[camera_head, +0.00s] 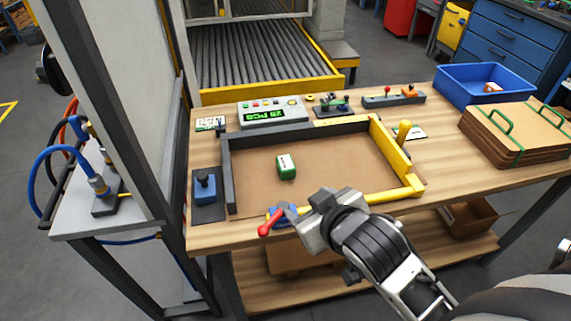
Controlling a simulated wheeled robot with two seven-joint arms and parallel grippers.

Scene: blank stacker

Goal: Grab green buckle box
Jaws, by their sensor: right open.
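A small green box (286,167) with a white label on top lies on the brown floor of a framed tray (226,170), left of the tray's middle. My right gripper (303,224) is at the tray's front edge, below and slightly right of the green box in the picture. It is open and apart from the box. Its fingers are partly hidden by its own body. My left gripper is not in view.
A blue clamp with a red handle (270,226) sits at the tray's front edge beside my right gripper. A yellow knob (404,130) stands at the right wall. A counter display (272,113) is behind. A blue bin (482,84) and stacked brown boards (517,132) stand at the right.

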